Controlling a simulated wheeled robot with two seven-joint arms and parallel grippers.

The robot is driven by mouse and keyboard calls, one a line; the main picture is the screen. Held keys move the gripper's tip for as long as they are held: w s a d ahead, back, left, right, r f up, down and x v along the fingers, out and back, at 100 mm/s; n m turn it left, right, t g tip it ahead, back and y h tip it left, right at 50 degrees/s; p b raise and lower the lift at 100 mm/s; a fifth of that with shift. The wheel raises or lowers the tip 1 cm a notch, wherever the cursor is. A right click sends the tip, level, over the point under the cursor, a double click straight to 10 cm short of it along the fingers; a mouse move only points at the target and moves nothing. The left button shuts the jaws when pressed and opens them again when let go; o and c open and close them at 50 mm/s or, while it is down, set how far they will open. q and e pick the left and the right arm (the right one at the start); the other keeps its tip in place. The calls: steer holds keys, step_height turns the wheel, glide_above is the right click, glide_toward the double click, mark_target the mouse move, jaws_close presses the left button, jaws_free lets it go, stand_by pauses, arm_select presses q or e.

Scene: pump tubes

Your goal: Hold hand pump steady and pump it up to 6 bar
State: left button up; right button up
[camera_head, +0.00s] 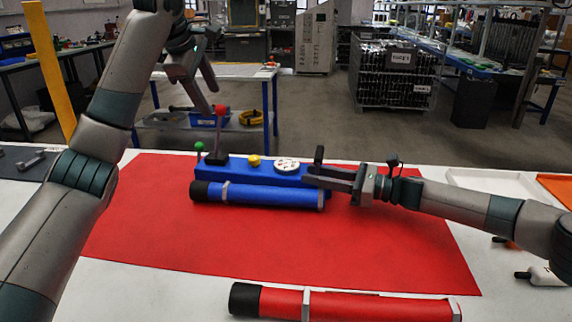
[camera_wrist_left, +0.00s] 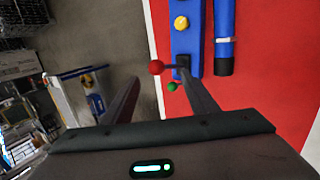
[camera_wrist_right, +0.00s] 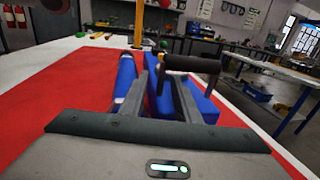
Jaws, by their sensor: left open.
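The blue hand pump (camera_head: 263,174) lies on the red mat, with a blue cylinder along its front. On top are a red-knobbed lever (camera_head: 219,112), a green knob (camera_head: 199,147), a yellow knob (camera_head: 253,160) and a round gauge (camera_head: 287,164). My right gripper (camera_head: 308,176) is at the pump's right end by a black handle (camera_head: 319,153). In the right wrist view the pump lies beyond and between its fingers; a firm grip cannot be made out. My left gripper (camera_head: 212,99) is open and empty, its fingers above the red knob, which also shows in the left wrist view (camera_wrist_left: 156,67).
A red cylinder (camera_head: 345,305) lies at the front of the table. The red mat (camera_head: 190,235) is clear in front of the pump. A white tray (camera_head: 470,182) stands at the right. A yellow post (camera_head: 50,70) rises at the far left.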

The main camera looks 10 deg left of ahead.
steer(key=d, duration=0.4)
steer(key=s+d, duration=0.1)
steer(key=d, duration=0.2)
steer(key=s+d, duration=0.1)
steer(key=d, duration=0.3)
steer(key=shift+s+d, duration=0.15)
steer(key=shift+d, duration=0.15)
